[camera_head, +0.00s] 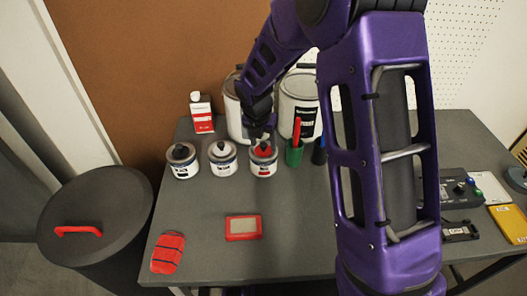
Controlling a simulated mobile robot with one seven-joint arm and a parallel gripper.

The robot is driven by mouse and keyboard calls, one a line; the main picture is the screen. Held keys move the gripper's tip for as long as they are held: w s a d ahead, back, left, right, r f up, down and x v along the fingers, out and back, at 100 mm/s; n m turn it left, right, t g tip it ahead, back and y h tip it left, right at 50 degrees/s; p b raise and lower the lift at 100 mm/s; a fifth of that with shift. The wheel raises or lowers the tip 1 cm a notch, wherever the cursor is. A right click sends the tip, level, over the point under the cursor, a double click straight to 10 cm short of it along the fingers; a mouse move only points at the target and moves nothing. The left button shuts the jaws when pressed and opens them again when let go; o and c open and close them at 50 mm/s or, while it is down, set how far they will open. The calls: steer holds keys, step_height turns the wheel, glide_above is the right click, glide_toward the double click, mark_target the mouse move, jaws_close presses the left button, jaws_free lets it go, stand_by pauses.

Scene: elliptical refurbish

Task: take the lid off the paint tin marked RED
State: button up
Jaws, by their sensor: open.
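Three small paint tins stand in a row on the grey table. The right one (263,164) has a red band on its label and red on its top, and looks like the RED tin; its lettering is too small to read. The middle tin (222,161) has a pale top and the left tin (182,163) a dark one. My gripper (262,138) is open, pointing down just above the right tin's top. The fingertips are small and dark here, and I cannot tell whether they touch the lid.
Two large cans stand behind, one being the white can (299,92). A green cup (294,157) with a red-handled tool is close right of the tins. A red-and-white carton (202,113) stands behind left. A red-framed block (243,228) lies in front.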

jaws_close()
stand_by(0.3)
